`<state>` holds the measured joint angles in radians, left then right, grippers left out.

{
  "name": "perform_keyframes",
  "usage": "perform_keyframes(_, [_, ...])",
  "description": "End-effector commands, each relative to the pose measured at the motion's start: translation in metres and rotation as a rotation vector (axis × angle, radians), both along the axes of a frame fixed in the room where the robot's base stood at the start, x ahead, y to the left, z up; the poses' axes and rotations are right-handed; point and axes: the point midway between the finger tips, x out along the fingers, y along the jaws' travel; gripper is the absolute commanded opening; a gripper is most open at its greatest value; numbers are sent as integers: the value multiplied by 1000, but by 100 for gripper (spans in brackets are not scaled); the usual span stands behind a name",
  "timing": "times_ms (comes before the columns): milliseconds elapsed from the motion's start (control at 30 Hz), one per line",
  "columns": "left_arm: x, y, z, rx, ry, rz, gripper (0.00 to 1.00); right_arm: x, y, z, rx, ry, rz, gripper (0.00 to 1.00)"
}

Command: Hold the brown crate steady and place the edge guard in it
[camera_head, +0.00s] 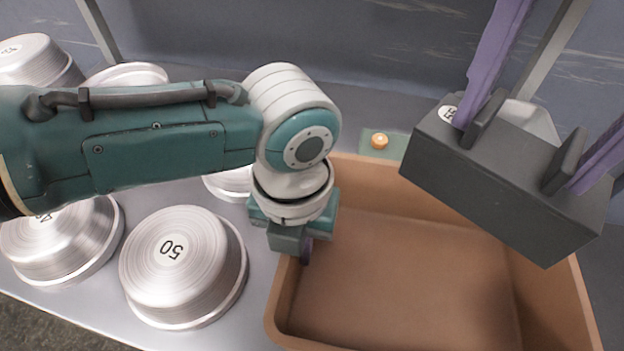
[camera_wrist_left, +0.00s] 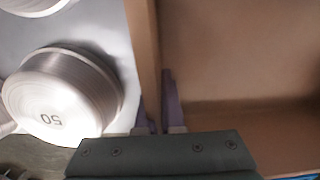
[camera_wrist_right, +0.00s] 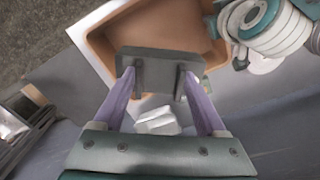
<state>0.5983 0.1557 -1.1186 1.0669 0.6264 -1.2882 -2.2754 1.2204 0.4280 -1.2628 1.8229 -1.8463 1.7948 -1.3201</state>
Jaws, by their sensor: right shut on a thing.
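The brown crate (camera_head: 410,280) stands open at the centre right, its visible floor bare. My left gripper (camera_head: 305,250) is at the crate's left wall. In the left wrist view its fingers (camera_wrist_left: 160,105) sit close together, one on each side of the wall (camera_wrist_left: 145,50). The dark grey edge guard (camera_head: 500,185) is a block with two upright ribs, tilted above the crate's far right part. My right gripper (camera_head: 545,110) is shut on it, and the right wrist view shows the purple fingers (camera_wrist_right: 160,95) outside the ribs of the edge guard (camera_wrist_right: 158,60).
Several silver pans, one marked 50 (camera_head: 175,260), stand on the grey surface left of the crate. A green plate with an orange button (camera_head: 380,141) lies behind the crate. A pale metallic object (camera_head: 530,115) shows behind the edge guard. Posts stand at the back.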

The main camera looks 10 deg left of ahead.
Motion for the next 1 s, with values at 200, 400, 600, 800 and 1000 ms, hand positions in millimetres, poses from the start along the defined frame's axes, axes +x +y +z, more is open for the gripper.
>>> perform_keyframes(200, [0,0,0,1,0,0,0,0,0,0,0,0,0,16])
perform_keyframes(400, [0,0,0,1,0,0,0,0,0,0,0,0,0,16])
perform_keyframes(600, [0,0,0,1,0,0,0,0,0,-5,0,1,0,16])
perform_keyframes(800, [0,0,0,1,0,0,0,0,0,-19,0,1,-1,16])
perform_keyframes(1000, [0,0,0,1,0,0,0,0,0,-33,0,1,-2,16])
